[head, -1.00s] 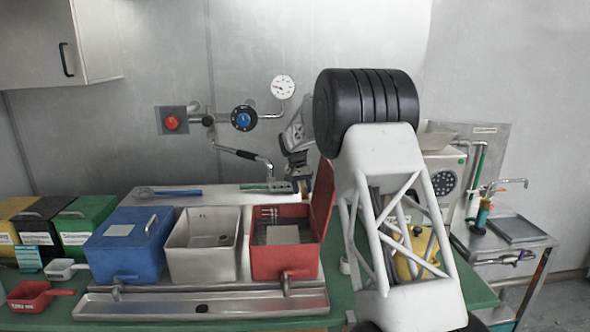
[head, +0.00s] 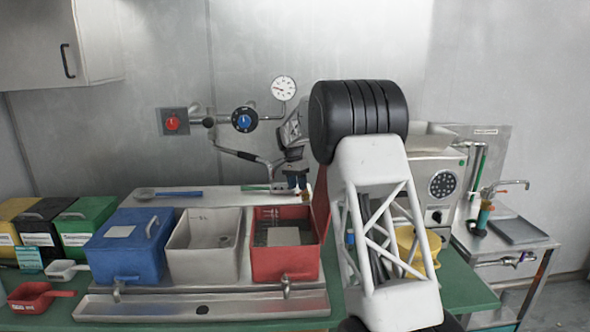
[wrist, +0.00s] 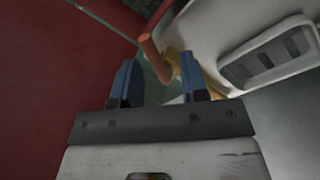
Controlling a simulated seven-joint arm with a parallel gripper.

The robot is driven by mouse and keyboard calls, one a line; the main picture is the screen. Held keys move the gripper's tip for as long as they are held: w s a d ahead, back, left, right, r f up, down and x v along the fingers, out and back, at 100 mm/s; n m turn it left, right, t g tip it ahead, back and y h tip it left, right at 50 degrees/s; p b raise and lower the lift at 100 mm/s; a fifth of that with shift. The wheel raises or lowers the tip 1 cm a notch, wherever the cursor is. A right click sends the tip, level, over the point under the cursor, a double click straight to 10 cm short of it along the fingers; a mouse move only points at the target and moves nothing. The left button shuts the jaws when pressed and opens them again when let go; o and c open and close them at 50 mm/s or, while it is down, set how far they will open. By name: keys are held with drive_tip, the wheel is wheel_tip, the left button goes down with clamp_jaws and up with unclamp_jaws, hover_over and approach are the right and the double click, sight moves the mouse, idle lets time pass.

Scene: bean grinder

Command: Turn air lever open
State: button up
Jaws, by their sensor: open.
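My gripper (wrist: 158,82) shows in the wrist view with its two blue fingers apart and nothing held. An orange-brown rod (wrist: 155,58) with a rounded end lies in the gap ahead of the fingers; it may be the air lever, but no label shows. I cannot tell whether a finger touches it. In the head view, my arm hides most of the gripper and this area. A pipe handle with a black grip (head: 235,153) is on the back wall, near a blue knob (head: 243,119) and a pressure gauge (head: 284,89).
A red surface (wrist: 55,85) fills the wrist view's left side. A white machine (wrist: 225,30) with a dark-slotted panel stands close on the right, with a yellow part (wrist: 208,76) beside it. Red (head: 285,262), steel (head: 205,265) and blue (head: 128,252) bins stand left of my arm.

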wheel_tip(320, 180, up, 6)
drive_tip(key=shift+w+a, duration=0.4)
idle(0.4)
drive_tip(key=shift+s+d+n, duration=0.2)
drive_tip(key=shift+s+n, duration=0.15)
drive_tip(key=shift+n, duration=0.75)
drive_tip(key=shift+s+d+f, duration=0.15)
drive_tip(key=shift+d+f, duration=0.05)
drive_tip(key=shift+f, duration=1.05)
drive_tip(key=shift+s+d+f, duration=0.15)
drive_tip(key=shift+d+f, duration=0.05)
drive_tip(key=shift+f, duration=1.1)
drive_tip(key=shift+s+d+f, duration=0.15)
drive_tip(key=shift+d+f, duration=0.05)
drive_tip(key=shift+f, duration=1.05)
clamp_jaws()
